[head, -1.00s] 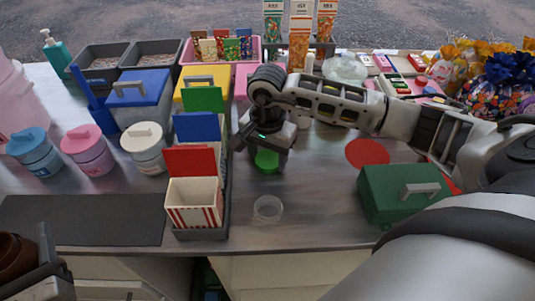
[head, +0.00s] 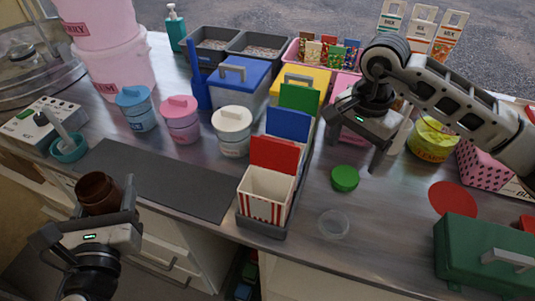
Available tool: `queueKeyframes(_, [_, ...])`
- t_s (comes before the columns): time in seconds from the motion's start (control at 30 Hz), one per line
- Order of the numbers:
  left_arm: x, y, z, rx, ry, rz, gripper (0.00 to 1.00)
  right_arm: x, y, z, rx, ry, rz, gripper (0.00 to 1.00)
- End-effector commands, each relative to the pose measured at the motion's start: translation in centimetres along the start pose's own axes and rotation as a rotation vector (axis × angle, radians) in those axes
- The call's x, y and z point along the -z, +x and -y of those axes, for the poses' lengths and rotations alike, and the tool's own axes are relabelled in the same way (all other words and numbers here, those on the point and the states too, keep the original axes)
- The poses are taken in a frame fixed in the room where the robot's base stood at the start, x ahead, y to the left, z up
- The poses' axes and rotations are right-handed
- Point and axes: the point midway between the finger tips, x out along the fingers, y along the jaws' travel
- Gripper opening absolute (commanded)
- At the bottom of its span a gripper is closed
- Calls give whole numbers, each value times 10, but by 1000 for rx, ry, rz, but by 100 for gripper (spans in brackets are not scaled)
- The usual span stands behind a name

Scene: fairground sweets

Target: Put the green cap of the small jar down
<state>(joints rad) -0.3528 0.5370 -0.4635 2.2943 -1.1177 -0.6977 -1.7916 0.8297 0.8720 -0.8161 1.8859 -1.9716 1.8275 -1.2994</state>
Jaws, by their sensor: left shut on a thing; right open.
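The green cap (head: 345,178) lies on the grey counter, right of the rack of coloured cards and boxes. My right gripper (head: 358,146) is open and empty, above and behind the cap, apart from it. My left gripper (head: 100,222) is at the lower left, shut on a brown jar (head: 98,190) with no cap seen on it. It holds the jar in front of the counter's front edge. I cannot see into the jar clearly.
A clear shallow dish (head: 333,224) stands in front of the cap. The rack (head: 266,230) with a striped box stands left of it. A red disc (head: 453,199) and a green case (head: 480,252) are to the right. A dark mat (head: 160,178) lies bare.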

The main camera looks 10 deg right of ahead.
Motion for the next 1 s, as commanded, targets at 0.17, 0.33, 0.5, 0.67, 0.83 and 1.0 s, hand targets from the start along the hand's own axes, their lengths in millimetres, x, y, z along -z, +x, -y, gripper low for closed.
queueKeyframes(0.17, [3, 0, 0, 0, 0, 4, 0, 0, -29, 1, 2, 1, -2, 78])
queueKeyframes(0.33, [4, 0, 0, 0, 0, 4, 0, 0, -42, 0, 0, 1, 0, 78])
queueKeyframes(0.5, [4, 0, 0, 0, 0, 4, 0, 0, -44, 0, -1, 1, 1, 78])
queueKeyframes(0.67, [4, 0, 0, 0, 0, 4, 0, 0, -44, 0, -1, 1, 1, 78])
queueKeyframes(0.83, [4, 0, 0, 0, 0, 4, 0, 0, -44, 0, -1, 1, 1, 78])
queueKeyframes(1.0, [4, 0, 0, 0, 0, 3, 0, 0, -43, 0, -1, 1, 1, 78])
